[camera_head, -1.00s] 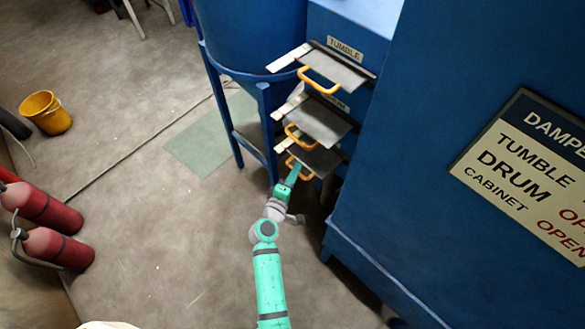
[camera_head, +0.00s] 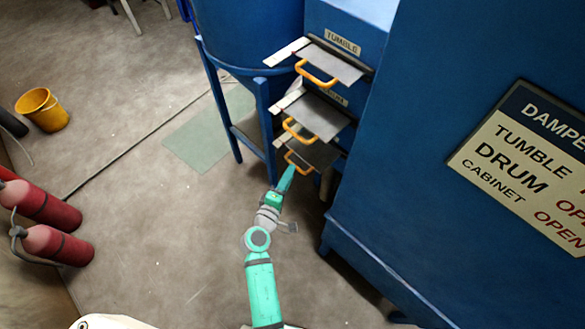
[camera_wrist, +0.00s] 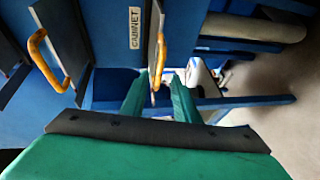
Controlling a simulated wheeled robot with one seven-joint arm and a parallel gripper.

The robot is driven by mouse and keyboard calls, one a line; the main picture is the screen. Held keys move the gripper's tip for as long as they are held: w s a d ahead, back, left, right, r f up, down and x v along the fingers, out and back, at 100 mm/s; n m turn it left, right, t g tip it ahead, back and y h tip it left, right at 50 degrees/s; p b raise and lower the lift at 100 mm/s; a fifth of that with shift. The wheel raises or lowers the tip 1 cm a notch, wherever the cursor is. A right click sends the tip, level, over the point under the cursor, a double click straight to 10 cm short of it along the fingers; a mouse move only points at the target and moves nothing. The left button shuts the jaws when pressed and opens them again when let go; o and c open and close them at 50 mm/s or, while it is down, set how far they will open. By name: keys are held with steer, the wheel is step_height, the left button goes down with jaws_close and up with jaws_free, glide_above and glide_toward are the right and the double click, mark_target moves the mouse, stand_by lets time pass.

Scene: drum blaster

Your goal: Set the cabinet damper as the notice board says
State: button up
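The notice board (camera_head: 530,165) at the right reads TUMBLE, DRUM and CABINET. Red OPEN stands in the CABINET row and a cut-off OP in the DRUM row; the rest is out of frame. The lowest damper plate (camera_head: 322,155) sticks out of the blue cabinet, with an orange handle (camera_head: 299,161). In the wrist view, a handle (camera_wrist: 160,62) on a plate beside the CABINET label (camera_wrist: 135,28) reaches between my fingers. My gripper (camera_head: 288,172) is at the lowest handle. The wrist view shows its fingers (camera_wrist: 160,98) apart, with gaps beside the handle; contact is unclear.
The TUMBLE damper plate (camera_head: 335,62) and middle damper plate (camera_head: 318,115) stick out above, with orange handles. A blue stand leg (camera_head: 268,130) is just left of them.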

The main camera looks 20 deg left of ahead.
steer(key=s+r, duration=0.1)
steer(key=s, duration=0.5)
steer(key=shift+a, duration=0.35)
steer(key=shift+s, duration=0.1)
steer(key=s+d+f+m+g+y, duration=0.1)
steer(key=s+d+f+m, duration=0.15)
steer(key=s, duration=0.55)
steer(key=s+d+f+m+g+y, duration=0.1)
steer(key=s+d+m+g+y, duration=0.1)
steer(key=s+d+m, duration=0.35)
steer(key=s+d+r+m+t, duration=0.1)
steer(key=s+d+r+m, duration=0.2)
steer(key=s+r, duration=0.4)
steer(key=s+d+r+m+t+h, duration=0.1)
steer(key=s+d+r+m, duration=0.3)
steer(key=s+r, duration=0.3)
steer(key=shift+r+m, duration=0.3)
steer(key=shift+m, duration=0.2)
steer(key=shift+a, duration=0.1)
